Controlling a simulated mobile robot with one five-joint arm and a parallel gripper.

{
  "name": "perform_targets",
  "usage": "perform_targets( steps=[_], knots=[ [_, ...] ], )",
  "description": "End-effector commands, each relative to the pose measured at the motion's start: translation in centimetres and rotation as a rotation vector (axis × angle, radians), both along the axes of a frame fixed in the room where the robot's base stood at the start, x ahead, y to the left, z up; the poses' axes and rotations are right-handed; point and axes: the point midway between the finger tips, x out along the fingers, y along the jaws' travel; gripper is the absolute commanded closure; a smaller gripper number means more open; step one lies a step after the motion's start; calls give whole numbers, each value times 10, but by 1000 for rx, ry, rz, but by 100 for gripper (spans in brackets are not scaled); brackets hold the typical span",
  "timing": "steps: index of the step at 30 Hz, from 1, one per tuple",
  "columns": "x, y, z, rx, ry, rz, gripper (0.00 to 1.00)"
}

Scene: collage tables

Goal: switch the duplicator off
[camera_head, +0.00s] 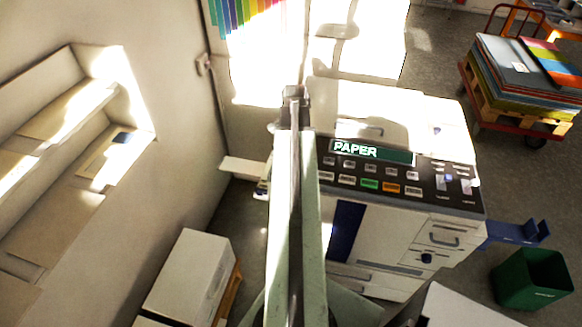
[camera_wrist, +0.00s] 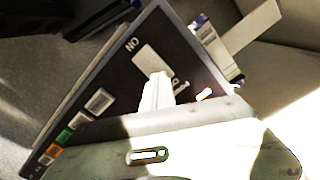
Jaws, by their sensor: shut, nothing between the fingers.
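The duplicator (camera_head: 400,240) is a white machine with a dark control panel (camera_head: 425,172) and a green "PAPER" display (camera_head: 372,151). In the wrist view a pale switch (camera_wrist: 151,58) sits on the dark panel, with "ON" printed at one end. A label at its other end is partly covered. My gripper (camera_wrist: 157,85) is shut and empty, with its tip over or beside the switch; I cannot tell whether they touch. In the head view my arm runs up the middle and covers the left end of the panel.
A green bin (camera_head: 531,280) and a blue tray (camera_head: 518,233) are at the right. A loaded cart (camera_head: 520,85) stands behind. A white box (camera_head: 190,278) is at lower left. A pale tray (camera_head: 243,166) juts from the machine's left side.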

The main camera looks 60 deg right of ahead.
Motion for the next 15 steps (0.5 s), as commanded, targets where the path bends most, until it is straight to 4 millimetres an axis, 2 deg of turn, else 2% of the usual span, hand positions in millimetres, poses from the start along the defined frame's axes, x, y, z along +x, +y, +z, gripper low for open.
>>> perform_targets(
  steps=[9,15],
  knots=[
    [0,0,-6,0,0,0,100],
    [0,0,4,0,0,-1,100]
  ],
)
